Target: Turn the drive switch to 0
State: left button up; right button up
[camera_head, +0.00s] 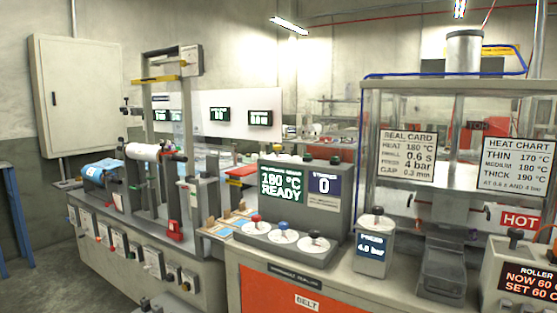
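Neither of my grippers is in view. No switch has a label I can read as the drive switch. A grey console (338,205) stands mid-picture with a green display (282,185) reading 180 °C READY and a blue display (324,185) reading 0. On its sloped front are three round dials: one with a red knob (256,219), one with a blue knob (284,225), one with a black knob (316,237). Several small switch boxes (153,262) line the front of the left bench; their markings are too small to read.
A pressure unit (373,246) showing 4.8 bar stands right of the console. A framed machine with a HOT sign (519,219) is at the right. A roller unit (527,282) is at the lower right. Open floor (50,275) shows at the lower left.

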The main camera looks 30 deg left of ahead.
aim_at(277, 149)
jog(key=u, duration=0.85)
jog(key=i+j+u, duration=0.5)
jog(key=j, duration=0.1)
